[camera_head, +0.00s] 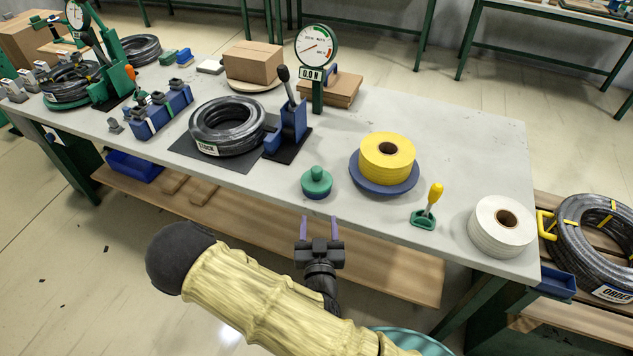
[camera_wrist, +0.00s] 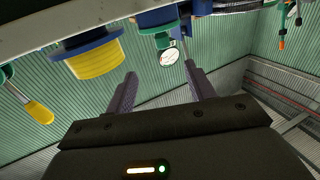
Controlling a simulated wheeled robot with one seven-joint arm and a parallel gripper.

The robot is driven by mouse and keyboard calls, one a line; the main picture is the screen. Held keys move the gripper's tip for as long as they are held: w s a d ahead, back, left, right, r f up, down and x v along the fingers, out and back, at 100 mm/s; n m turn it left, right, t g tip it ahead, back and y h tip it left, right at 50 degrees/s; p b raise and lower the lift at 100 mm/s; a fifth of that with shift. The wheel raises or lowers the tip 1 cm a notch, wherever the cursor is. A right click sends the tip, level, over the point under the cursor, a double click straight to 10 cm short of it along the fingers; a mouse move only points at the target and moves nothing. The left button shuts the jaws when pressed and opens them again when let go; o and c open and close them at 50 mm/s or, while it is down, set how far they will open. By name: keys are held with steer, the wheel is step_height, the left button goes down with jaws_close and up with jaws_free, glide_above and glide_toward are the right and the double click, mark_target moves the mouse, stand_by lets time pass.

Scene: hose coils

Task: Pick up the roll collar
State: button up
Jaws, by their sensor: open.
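A teal knobbed piece with a blue lower part (camera_head: 316,181), which looks like the roll collar, stands upright near the front edge of the grey table (camera_head: 480,150). My gripper (camera_head: 319,224) is open and empty in front of that edge, in line with the collar but apart from it. In the wrist view, which looks upside down, the collar (camera_wrist: 162,40) shows beyond and between the two open fingers (camera_wrist: 162,78). No part of the collar is hidden by the gripper in the head view.
Right of the collar, a yellow roll (camera_head: 387,150) sits on a blue dish. A yellow-handled tool (camera_head: 434,197) in a green stand and a white roll (camera_head: 490,236) are farther right. A blue lever device (camera_head: 290,125) and a black hose coil (camera_head: 215,118) stand behind left.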

steer(key=shift+w+f, duration=0.1)
steer(key=b, duration=0.2)
glide_toward(319, 178)
steer(key=w, duration=0.6)
steer(key=shift+a, duration=0.35)
steer(key=shift+w+d, duration=0.1)
steer(key=shift+w, duration=0.1)
